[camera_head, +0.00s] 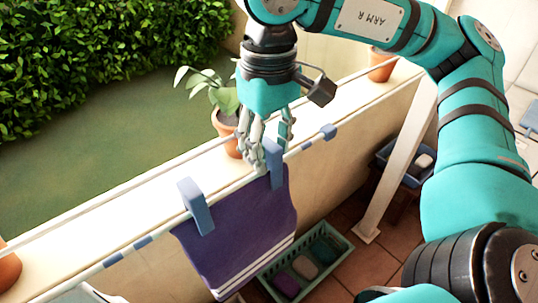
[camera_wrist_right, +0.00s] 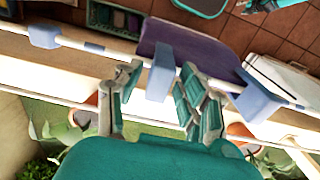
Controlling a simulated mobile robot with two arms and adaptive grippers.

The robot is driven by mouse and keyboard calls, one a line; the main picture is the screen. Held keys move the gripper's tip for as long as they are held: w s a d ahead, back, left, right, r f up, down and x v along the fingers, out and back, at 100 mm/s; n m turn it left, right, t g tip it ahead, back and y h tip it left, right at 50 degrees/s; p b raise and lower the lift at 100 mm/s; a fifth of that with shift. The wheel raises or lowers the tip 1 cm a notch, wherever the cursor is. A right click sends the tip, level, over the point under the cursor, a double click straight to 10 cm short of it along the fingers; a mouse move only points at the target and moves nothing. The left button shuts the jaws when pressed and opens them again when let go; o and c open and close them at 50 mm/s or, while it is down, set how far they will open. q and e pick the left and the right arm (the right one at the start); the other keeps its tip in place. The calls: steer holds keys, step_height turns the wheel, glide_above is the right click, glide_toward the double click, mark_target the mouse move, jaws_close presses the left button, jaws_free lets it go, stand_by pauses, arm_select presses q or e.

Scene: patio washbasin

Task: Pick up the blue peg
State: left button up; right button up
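A purple towel (camera_head: 238,235) with white stripes hangs from a line, held by two blue pegs. One blue peg (camera_head: 195,207) is at its left top corner. The other blue peg (camera_head: 273,165) is at its right top corner, beside my right gripper (camera_head: 266,152). In the right wrist view this peg (camera_wrist_right: 160,78) stands between the spread fingers of my right gripper (camera_wrist_right: 162,72). The fingers look open, with a gap on the right side of the peg; contact on the left is unclear. My left gripper is not in view.
Another blue peg (camera_head: 328,131) sits on the line further right. A potted plant (camera_head: 225,118) stands on the wall ledge (camera_head: 165,180) behind the gripper. A green crate (camera_head: 335,243) with folded cloths is on the tiled floor below. A white post (camera_head: 398,160) rises at right.

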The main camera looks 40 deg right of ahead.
steer(key=c, duration=0.7)
steer(key=shift+o, duration=0.2)
steer(key=shift+r, duration=0.1)
